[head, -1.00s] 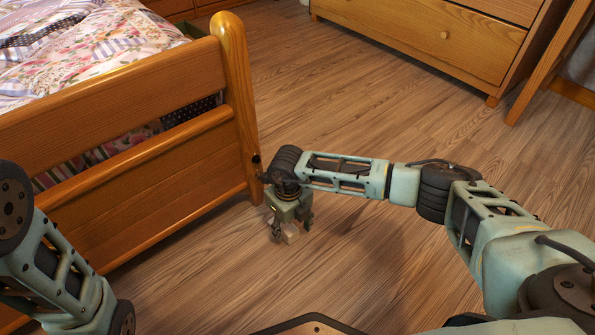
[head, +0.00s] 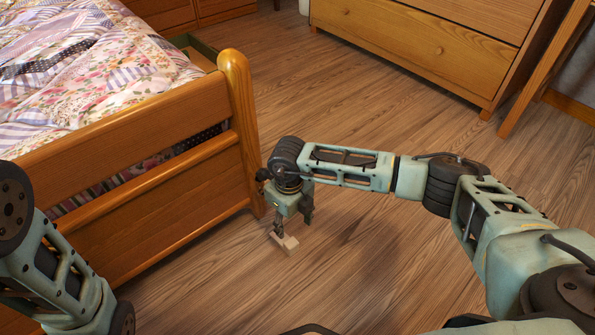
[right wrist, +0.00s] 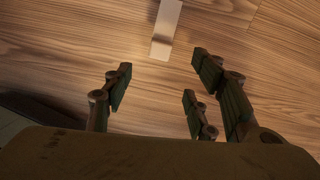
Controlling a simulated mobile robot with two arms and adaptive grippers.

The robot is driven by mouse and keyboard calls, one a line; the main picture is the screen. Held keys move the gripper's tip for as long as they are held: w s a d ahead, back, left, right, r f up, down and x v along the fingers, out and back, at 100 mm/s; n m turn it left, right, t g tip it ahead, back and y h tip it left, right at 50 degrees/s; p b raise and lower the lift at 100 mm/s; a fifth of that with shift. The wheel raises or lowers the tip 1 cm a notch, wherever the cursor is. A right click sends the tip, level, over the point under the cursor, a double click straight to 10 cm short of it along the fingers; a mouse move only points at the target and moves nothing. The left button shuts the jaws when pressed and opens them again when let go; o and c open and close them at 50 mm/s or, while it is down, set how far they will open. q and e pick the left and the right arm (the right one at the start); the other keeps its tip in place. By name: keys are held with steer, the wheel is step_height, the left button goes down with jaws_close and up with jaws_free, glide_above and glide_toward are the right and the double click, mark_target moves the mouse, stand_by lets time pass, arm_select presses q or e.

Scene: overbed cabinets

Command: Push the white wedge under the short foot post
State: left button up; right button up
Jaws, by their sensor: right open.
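The wedge (head: 290,247), a small pale block, lies on the floor a little in front of and to the right of the foot of the bed post (head: 241,120). A visible gap lies between the wedge and the post's lower end. My right gripper (head: 293,228) is open, pointing down close to the wedge; one finger overlaps it in the head view, and contact cannot be told. In the right wrist view the wedge (right wrist: 166,28) lies beyond the open fingers (right wrist: 160,85), not between them. My left gripper is out of view.
The bed's footboard (head: 150,210) runs left from the post. A wooden dresser (head: 430,45) stands at the back right. The wood floor (head: 360,250) around the wedge is clear on the right and in front.

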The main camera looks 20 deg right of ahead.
step_height(320, 180, up, 18)
steer(key=s+d+n+p, duration=0.1)
steer(key=s+n+p, duration=0.1)
steer(key=n+p, duration=0.8)
steer(key=shift+s+f+p, duration=0.25)
steer(key=shift+p, duration=0.3)
